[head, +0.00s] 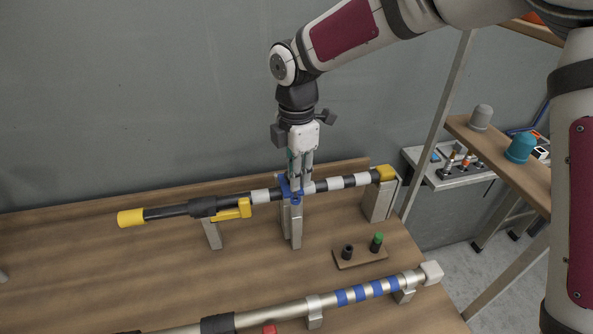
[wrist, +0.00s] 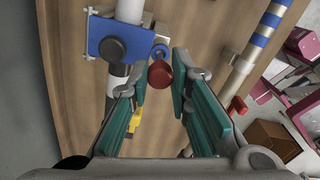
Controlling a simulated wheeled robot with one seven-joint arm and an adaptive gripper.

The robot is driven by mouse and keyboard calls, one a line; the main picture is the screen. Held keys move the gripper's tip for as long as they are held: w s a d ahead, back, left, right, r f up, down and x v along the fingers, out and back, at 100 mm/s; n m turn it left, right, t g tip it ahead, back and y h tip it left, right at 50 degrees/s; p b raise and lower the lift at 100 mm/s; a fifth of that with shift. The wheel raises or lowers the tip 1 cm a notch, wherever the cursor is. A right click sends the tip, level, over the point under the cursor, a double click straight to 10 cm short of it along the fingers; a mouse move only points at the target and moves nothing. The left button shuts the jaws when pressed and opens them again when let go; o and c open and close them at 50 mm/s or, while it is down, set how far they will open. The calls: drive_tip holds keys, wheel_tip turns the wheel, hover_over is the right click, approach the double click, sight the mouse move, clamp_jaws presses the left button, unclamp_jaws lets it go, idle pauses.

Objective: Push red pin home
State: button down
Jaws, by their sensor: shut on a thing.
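The red pin (wrist: 160,74) shows its round red head in the wrist view, between my fingertips and just below the blue lug (wrist: 160,52) of the blue clamp (wrist: 98,36). My gripper (wrist: 159,84) is shut on the red pin by its fingertips. How deep the pin sits in the lug cannot be told. In the head view my gripper (head: 301,184) points down at the blue clamp (head: 285,184), which sits on the black and white pole (head: 335,183). My fingers hide the pin there.
A small wooden block (head: 361,258) with a black peg and a green-topped peg stands on the table (head: 150,265). A silver pole with blue bands (head: 376,289) lies in front, with a red knob (head: 270,329). A shelf (head: 500,150) with two domes stands right. The left table is mostly clear.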

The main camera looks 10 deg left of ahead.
drive_tip(key=shift+f+b, duration=0.6)
drive_tip(key=shift+f, duration=1.25)
drive_tip(key=c, duration=1.4)
unclamp_jaws()
drive_tip(key=shift+r, duration=0.1)
wheel_tip(320, 180, up, 12)
drive_tip(key=shift+f, duration=0.15)
